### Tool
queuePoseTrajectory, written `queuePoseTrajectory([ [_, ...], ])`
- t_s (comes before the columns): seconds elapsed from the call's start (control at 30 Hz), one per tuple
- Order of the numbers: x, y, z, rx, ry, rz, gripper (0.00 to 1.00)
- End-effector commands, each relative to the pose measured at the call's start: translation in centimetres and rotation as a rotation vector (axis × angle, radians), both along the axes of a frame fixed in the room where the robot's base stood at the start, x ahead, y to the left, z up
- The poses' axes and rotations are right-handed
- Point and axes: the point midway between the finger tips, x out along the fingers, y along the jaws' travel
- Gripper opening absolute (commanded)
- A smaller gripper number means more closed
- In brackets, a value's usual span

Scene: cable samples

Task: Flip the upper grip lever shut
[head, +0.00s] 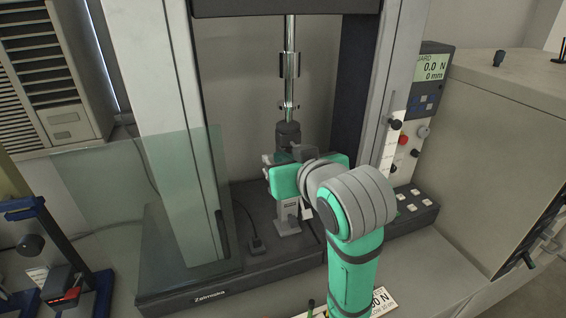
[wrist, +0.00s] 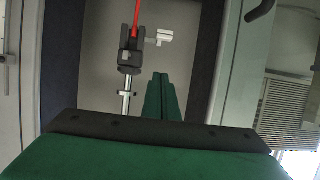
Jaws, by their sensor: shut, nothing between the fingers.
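The upper grip (wrist: 130,56) is a dark clamp on a shiny rod. It hangs inside the test frame, and its top shows in the head view (head: 288,133). A red cable (wrist: 137,14) runs from its jaws. A pale metal lever (wrist: 164,38) sticks out sideways from the grip, to the right in the wrist view. My gripper (wrist: 161,76) has its green fingers together with nothing between them. In the wrist view the fingertips appear beside the grip and just below the lever, seemingly apart from both. In the head view my gripper's body hides the fingertips and the cable.
The frame's pale left column (head: 165,110) and the right column (head: 400,60) flank the grip. A clear guard panel (head: 140,200) stands at the left. The lower grip (head: 287,217) stands on the dark base. A control panel with a display (head: 432,68) is at the right.

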Motion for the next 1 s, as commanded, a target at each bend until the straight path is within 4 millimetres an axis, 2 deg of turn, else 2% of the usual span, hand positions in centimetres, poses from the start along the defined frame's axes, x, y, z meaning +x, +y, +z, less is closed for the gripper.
queuePoseTrajectory([
  [0.4,7.0,2.3,-2.8,-0.001,0.003,0.001,0.00],
  [0.53,6.6,2.2,-4.7,0.001,0.002,0.001,0.00],
  [0.7,6.4,2.2,-6.1,0.000,0.001,0.001,0.00],
  [1.0,6.3,2.2,-6.6,0.000,0.000,0.002,0.00],
])
